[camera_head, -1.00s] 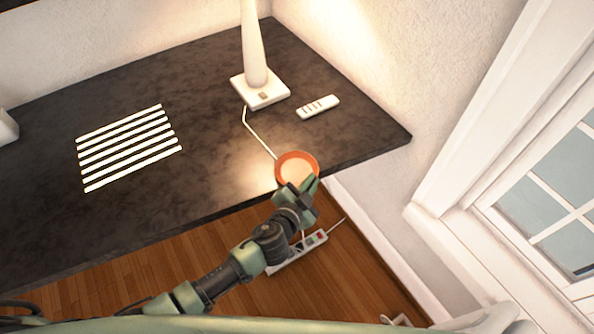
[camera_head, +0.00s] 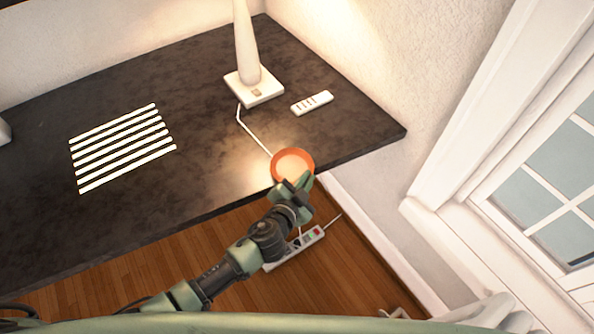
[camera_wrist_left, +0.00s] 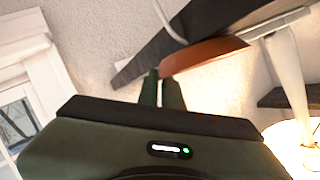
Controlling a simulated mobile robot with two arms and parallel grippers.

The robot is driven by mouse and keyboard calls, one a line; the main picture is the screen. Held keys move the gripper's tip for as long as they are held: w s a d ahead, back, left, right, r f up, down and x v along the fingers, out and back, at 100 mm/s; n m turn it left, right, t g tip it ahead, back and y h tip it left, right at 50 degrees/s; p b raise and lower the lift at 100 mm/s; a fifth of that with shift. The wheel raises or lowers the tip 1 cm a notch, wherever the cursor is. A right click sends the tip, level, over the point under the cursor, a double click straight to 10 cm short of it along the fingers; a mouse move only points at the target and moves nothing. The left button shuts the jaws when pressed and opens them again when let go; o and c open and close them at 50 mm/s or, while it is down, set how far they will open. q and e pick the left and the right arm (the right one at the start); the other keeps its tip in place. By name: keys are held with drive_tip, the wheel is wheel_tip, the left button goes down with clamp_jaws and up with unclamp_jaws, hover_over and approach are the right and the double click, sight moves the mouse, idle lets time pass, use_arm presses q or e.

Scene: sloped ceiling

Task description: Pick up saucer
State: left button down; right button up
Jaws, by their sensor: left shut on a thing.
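The saucer (camera_head: 292,163) is a round orange dish with a paler middle, at the front edge of the dark table near its right end. My left gripper (camera_head: 296,185) is shut on the saucer's near rim, with the arm coming in from the lower left. In the left wrist view the saucer (camera_wrist_left: 205,53) shows edge-on as a brown-orange shape beside the dark tabletop, and the gripper's fingertips (camera_wrist_left: 162,78) meet its rim. I cannot tell whether the saucer touches the tabletop. My right gripper is not in view.
The dark table (camera_head: 200,130) holds a white lamp (camera_head: 252,85) with a cord running toward the saucer, a white remote (camera_head: 312,102) and white strips (camera_head: 122,147). A power strip (camera_head: 295,247) lies on the wooden floor below. A wall and window stand at right.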

use_arm(q)
wheel_tip(320, 180, up, 20)
drive_tip(key=p, duration=0.2)
